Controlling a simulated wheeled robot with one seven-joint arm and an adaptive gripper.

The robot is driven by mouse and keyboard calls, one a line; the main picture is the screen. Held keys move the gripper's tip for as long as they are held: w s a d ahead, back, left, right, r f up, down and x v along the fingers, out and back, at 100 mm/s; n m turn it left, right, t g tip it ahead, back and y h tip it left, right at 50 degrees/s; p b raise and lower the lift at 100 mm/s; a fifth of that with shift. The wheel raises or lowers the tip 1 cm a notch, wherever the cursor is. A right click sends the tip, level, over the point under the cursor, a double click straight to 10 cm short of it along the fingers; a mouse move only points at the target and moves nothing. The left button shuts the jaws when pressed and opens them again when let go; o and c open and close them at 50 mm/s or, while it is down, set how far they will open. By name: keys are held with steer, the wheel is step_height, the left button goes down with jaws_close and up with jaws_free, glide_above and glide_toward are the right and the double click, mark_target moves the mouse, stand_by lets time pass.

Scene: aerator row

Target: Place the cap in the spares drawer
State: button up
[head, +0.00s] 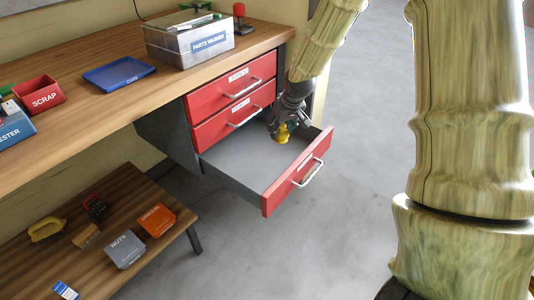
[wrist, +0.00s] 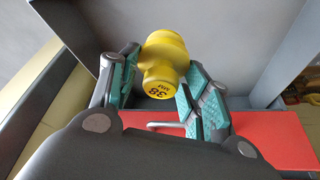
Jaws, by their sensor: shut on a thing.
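The yellow cap (wrist: 164,58), marked 38 MM, is between the teal pads of my gripper (wrist: 162,72) in the wrist view. In the head view the cap (head: 282,133) is at the tip of my gripper (head: 288,115), over the inside of the open bottom drawer (head: 235,155). My gripper is shut on the cap. I cannot tell whether the cap touches the drawer floor. The open drawer has a grey, empty-looking inside and a red front with a handle. Its label is too small to read.
Two red drawers (head: 228,84) above are shut. On the bench stand a parts washer (head: 190,45), a blue tray (head: 118,74) and a red scrap bin (head: 40,95). A low table (head: 140,255) at the lower left holds boxes and brushes. The floor at right is clear.

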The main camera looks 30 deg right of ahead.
mark_target(285, 137)
step_height(285, 137, down, 9)
steer(key=b, duration=0.2)
steer(key=shift+f+b, duration=0.2)
steer(key=shift+b, duration=0.1)
steer(key=shift+r, duration=0.1)
steer(key=o, duration=1)
steer(key=shift+r, duration=0.3)
steer(key=p+v, duration=0.3)
steer(key=v, duration=0.8)
steer(key=shift+s+r, duration=0.15)
steer(key=shift+r, duration=0.05)
